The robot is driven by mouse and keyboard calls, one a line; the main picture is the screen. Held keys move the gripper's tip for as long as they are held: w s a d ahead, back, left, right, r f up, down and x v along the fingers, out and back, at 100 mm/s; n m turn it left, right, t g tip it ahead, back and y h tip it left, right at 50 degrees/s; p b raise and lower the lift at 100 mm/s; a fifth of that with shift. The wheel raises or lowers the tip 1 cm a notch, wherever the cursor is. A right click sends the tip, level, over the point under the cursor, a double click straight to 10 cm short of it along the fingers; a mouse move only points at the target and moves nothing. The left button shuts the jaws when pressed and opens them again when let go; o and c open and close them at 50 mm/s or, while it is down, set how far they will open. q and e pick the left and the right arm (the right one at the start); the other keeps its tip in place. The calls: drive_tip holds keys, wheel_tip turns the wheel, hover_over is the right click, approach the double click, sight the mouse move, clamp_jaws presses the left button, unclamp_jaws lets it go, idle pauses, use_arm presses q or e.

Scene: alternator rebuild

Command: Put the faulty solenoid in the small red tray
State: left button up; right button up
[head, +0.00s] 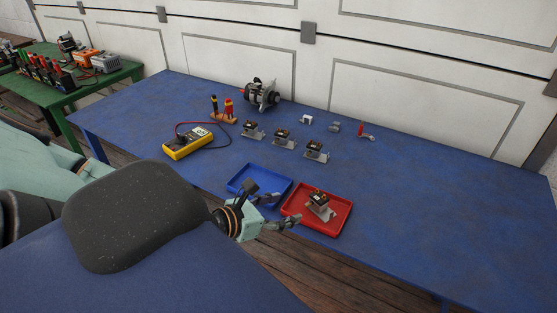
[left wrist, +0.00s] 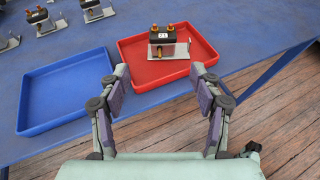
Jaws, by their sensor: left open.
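A solenoid (head: 319,205) with a dark body, brass terminals and a metal bracket stands in the small red tray (head: 336,228). In the left wrist view the same solenoid (left wrist: 165,41) shows a small white label and sits inside the red tray (left wrist: 133,53), apart from my fingers. My left gripper (head: 280,210) is open and empty, at the near edge of the table by the two trays. In the left wrist view its fingers (left wrist: 165,85) are spread, in front of the red tray. My right gripper is not in view.
An empty blue tray (head: 240,186) lies left of the red one. Several similar solenoids (head: 284,139) stand behind the trays. A yellow multimeter (head: 188,144), screwdrivers (head: 228,108) and an alternator (head: 262,94) are farther back. The table's right side (head: 450,200) is clear.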

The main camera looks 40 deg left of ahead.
use_arm(q)
drive_tip(key=s+d+f+m+g+h, duration=0.1)
drive_tip(key=s+d+f+m+g, duration=0.75)
drive_tip(key=m, duration=0.95)
drive_tip(key=s+d+f+m+g+y, duration=0.1)
drive_tip(key=s+m+g, duration=0.1)
drive_tip(key=s+m, duration=0.4)
drive_tip(key=s+d+f+m+g+y, duration=0.1)
drive_tip(key=s+f+m+g+y, duration=0.1)
drive_tip(key=s+m, duration=0.4)
drive_tip(key=m+g, duration=0.1)
drive_tip(key=m, duration=0.2)
drive_tip(key=shift+s+d+f+m, duration=0.2)
drive_tip(key=shift+s+d+m, duration=0.1)
drive_tip(key=shift+s, duration=0.05)
drive_tip(key=shift+f, duration=0.1)
wheel_tip(320, 180, down, 15)
drive_tip(key=b, duration=1.5)
